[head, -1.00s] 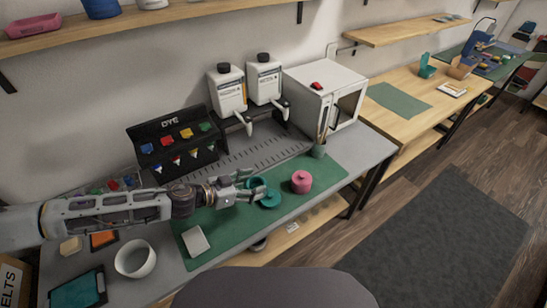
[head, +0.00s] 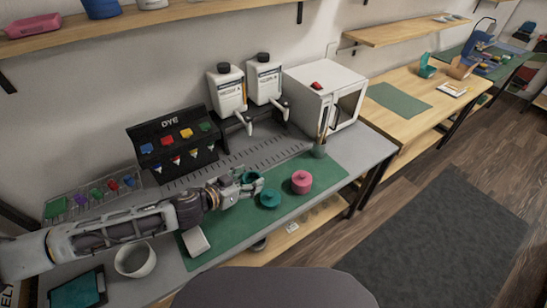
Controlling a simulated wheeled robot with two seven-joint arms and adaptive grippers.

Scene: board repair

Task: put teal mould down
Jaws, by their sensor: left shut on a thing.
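My left gripper (head: 250,184) is over the green mat (head: 325,170), shut on a teal mould (head: 254,178). The fingers hide much of it, and I cannot tell whether it touches the mat. A round teal piece with a raised centre (head: 270,198) lies on the mat just right of and nearer than the gripper. A pink mould (head: 301,182) stands further right on the mat. My right gripper is not in view.
A pale block (head: 195,241) lies on the mat's left part, close to my arm. A white bowl (head: 135,259) stands left. The dye rack (head: 175,145), two dispensers (head: 227,92) and a white oven (head: 312,85) line the back.

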